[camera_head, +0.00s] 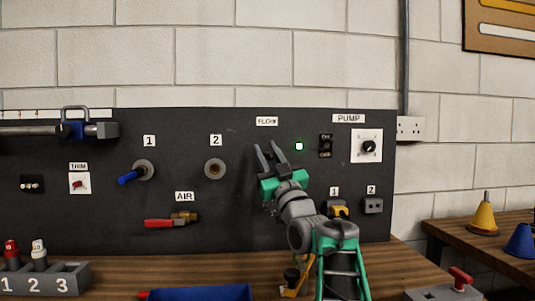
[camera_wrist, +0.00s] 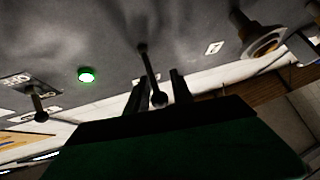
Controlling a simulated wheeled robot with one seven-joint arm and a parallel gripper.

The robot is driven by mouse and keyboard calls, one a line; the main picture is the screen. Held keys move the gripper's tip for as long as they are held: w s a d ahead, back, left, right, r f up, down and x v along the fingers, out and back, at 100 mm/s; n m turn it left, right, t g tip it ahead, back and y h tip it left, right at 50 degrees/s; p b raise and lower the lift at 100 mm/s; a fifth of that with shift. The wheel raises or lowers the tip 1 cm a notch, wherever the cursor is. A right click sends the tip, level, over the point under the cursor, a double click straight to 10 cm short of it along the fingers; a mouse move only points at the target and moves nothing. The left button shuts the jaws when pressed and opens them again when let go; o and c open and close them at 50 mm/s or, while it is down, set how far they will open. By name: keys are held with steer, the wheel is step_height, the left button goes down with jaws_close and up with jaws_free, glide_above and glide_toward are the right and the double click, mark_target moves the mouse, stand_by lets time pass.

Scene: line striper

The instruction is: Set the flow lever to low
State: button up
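The flow lever (camera_wrist: 151,72) is a thin dark rod with a ball knob, standing out from the black panel in the wrist view. Its knob lies between the two fingers of my gripper (camera_wrist: 159,78), with slight gaps seeming to show on both sides. In the head view my gripper (camera_head: 269,152) is open just below the FLOW label (camera_head: 266,121), fingers pointing up at the panel. I cannot make out the lever clearly there, since the gripper covers that area. Any low or high marks are not readable.
A lit green lamp (camera_head: 299,146) and a black switch (camera_head: 326,146) are right of my gripper. Port 2 (camera_head: 215,169) is to the left, with a red-handled air valve (camera_head: 172,219) lower down. A blue tray (camera_head: 200,292) stands on the bench in front.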

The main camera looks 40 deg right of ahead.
steer(key=b+v, duration=0.1)
steer(key=v, duration=0.6)
steer(key=shift+s, duration=0.2)
steer(key=shift+f, duration=0.15)
steer(key=shift+c, duration=0.3)
